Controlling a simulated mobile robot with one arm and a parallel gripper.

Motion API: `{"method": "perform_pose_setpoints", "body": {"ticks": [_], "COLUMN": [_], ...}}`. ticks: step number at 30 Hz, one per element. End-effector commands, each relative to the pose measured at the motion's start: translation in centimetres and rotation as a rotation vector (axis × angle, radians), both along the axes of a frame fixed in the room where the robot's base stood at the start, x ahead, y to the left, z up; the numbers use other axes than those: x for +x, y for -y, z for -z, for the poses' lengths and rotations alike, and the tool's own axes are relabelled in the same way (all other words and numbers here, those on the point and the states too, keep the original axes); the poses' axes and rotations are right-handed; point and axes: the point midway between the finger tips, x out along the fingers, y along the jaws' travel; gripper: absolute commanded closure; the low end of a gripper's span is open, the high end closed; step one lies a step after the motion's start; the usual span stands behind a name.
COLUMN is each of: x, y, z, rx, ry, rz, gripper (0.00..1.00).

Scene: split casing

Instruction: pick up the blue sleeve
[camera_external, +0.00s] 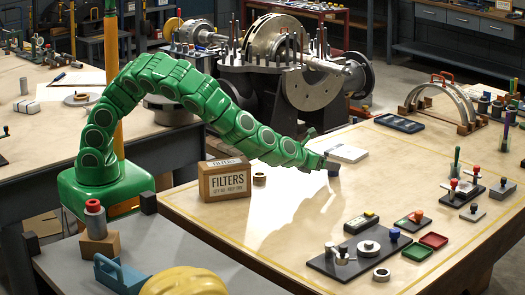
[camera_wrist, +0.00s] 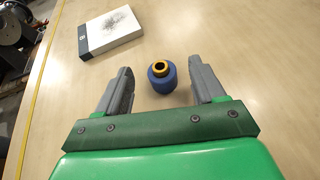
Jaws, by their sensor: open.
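The blue sleeve (camera_wrist: 158,84) stands upright on the wooden table in the wrist view, with a yellow-orange ring at its top around a dark hole. My gripper (camera_wrist: 161,67) is open, its two grey fingers on either side of the sleeve with a gap at each side. The sleeve lies near the fingertips and is not held. In the external view my gripper (camera_external: 322,158) is low over the table, and a small dark blue piece (camera_external: 333,170) shows beside its tip, partly hidden by it.
A white box or book (camera_wrist: 110,32) lies beyond the left finger; it also shows behind my gripper in the external view (camera_external: 345,153). A FILTERS carton (camera_external: 225,181) and a small ring (camera_external: 259,179) stand to the left. Fixtures and red and green trays (camera_external: 433,240) lie at front right.

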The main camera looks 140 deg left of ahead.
Motion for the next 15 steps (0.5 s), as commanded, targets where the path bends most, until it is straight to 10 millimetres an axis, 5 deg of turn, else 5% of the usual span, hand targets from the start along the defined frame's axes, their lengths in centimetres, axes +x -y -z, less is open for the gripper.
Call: {"method": "perform_pose_setpoints", "body": {"ticks": [15], "x": [0.8], "y": [-4.0], "z": [1.8], "rx": [-0.002], "ry": [0.002], "rz": [0.0], "gripper": [0.31]}}
